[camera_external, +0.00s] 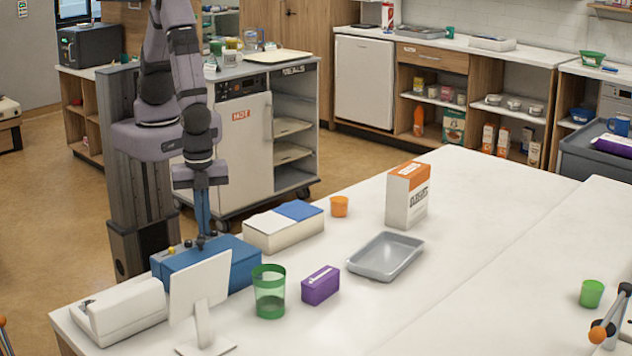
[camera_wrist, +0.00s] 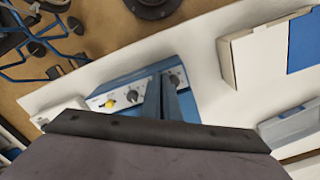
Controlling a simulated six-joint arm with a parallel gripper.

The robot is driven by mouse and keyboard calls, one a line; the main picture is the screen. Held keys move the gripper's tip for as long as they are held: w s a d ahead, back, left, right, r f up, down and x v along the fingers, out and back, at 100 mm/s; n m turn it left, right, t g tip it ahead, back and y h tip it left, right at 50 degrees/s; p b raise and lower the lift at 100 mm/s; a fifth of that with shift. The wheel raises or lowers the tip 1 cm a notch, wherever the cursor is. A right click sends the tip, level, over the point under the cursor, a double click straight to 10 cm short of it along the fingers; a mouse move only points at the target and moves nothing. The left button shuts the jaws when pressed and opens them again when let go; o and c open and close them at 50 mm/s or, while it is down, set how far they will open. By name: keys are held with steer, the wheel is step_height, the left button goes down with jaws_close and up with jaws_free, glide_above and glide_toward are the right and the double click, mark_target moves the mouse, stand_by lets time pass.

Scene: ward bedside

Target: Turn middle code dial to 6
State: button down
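A blue box (camera_external: 235,264) stands at the table's near left edge, next to a white screen. In the wrist view its pale top panel (camera_wrist: 122,101) carries a row of dials. A yellow-marked dial (camera_wrist: 107,103) is on the left, a dark middle dial (camera_wrist: 133,95) is beside it, and another dark dial (camera_wrist: 174,80) is on the right. Their digits are too small to read. My gripper (camera_wrist: 161,77) points down over the panel, between the middle and right dials in the wrist view. Its blue fingers look close together, with nothing visible between them; contact with the panel is unclear.
A white screen (camera_external: 200,288) and a white device (camera_external: 122,312) stand in front of the blue box. A white-and-blue box (camera_external: 284,235), green cup (camera_external: 269,298), purple box (camera_external: 320,287) and grey tray (camera_external: 387,257) are to the right.

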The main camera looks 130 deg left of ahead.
steer(key=shift+a+r, duration=0.1)
steer(key=shift+a, duration=0.1)
step_height(320, 180, up, 6)
steer(key=p, duration=0.6)
steer(key=shift+s, duration=0.1)
steer(key=shift+a, duration=0.1)
steer(key=shift+d+b, duration=0.5)
steer(key=shift+b, duration=0.55)
steer(key=shift+s+d+r+b, duration=0.4)
steer(key=shift+d+b, duration=0.1)
steer(key=shift+b, duration=0.3)
steer(key=shift+f, duration=0.15)
